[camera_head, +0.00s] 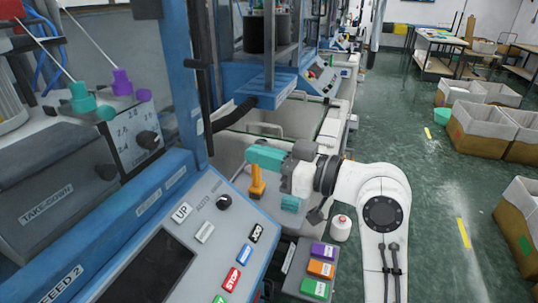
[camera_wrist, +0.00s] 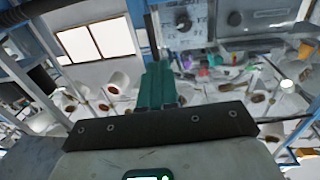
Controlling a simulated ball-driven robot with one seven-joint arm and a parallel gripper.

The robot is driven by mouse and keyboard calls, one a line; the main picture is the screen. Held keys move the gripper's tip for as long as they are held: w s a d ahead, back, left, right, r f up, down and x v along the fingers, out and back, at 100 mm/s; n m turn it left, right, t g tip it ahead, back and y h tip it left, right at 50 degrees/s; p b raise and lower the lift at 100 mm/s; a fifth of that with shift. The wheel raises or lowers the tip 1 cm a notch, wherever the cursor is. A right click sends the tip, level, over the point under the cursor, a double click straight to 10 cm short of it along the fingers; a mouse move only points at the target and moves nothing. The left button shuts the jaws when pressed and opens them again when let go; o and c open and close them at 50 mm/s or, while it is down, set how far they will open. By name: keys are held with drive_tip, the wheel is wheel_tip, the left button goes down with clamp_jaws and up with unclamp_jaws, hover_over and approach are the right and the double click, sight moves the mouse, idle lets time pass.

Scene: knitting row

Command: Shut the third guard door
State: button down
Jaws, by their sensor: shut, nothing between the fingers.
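My gripper (camera_head: 264,157) reaches left across the near machine's front, its teal fingers beside a yellow-orange upright piece (camera_head: 257,184). In the wrist view the teal fingers (camera_wrist: 158,86) lie together, with nothing seen between them. Beyond the gripper, a pale handle-like bar (camera_head: 265,128) shows on the machine row, near what look like clear guard panels. I cannot tell which panel is the third guard door, nor whether it is open. My wrist and arm hide part of the machine front.
A sloped control panel (camera_head: 160,255) with coloured buttons fills the near left. A small button box (camera_head: 314,270) and a white cone (camera_head: 341,228) stand near my arm. The green aisle floor (camera_head: 405,135) is open on the right, with bins (camera_head: 521,215) along its far side.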

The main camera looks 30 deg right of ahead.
sight(205, 141)
drive_tip(key=p+x, duration=0.2)
drive_tip(key=x, duration=0.6)
drive_tip(key=shift+w+a, duration=0.2)
drive_tip(key=shift+w, duration=0.1)
drive_tip(key=shift+w+a, duration=0.25)
drive_tip(key=shift+w, duration=0.2)
